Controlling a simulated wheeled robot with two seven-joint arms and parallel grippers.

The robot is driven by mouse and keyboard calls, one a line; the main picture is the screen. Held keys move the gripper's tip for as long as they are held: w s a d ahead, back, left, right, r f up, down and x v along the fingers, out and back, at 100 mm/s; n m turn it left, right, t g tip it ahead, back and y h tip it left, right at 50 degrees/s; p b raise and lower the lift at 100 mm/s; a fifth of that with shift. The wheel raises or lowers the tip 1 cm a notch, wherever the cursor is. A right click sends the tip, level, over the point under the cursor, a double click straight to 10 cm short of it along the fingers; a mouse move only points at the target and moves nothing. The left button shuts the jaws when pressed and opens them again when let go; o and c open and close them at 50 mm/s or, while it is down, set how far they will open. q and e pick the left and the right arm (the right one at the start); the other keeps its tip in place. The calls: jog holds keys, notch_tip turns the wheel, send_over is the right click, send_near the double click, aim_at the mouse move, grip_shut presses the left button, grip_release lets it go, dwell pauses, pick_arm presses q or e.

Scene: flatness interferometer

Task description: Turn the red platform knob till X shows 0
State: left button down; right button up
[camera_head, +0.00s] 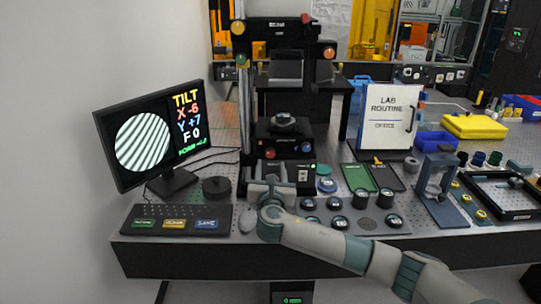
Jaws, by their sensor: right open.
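The monitor (148,138) at the left reads TILT, X -6, Y +7, F 0, beside a round picture of slanted stripes. The red platform knob (270,153) is on the front of the black platform block, at its left. A blue knob (306,148) is on the same front, at the right. My right gripper (271,181) is open at the foot of the instrument, just below the red knob in the picture. It looks apart from the knob, but the depth between them is hard to judge. My left gripper is not in view.
A round dark part (283,121) sits on the platform. Black pucks (341,223) stand right of my right gripper. A keyboard (178,218) and a dark round weight (216,187) are to its left. A white sign (388,117) stands at the right.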

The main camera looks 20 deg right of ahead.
aim_at(270, 155)
jog(key=shift+p+x, duration=0.6)
jog(key=shift+x, duration=2.7)
jog(key=shift+f, duration=0.1)
jog(key=c, duration=1.1)
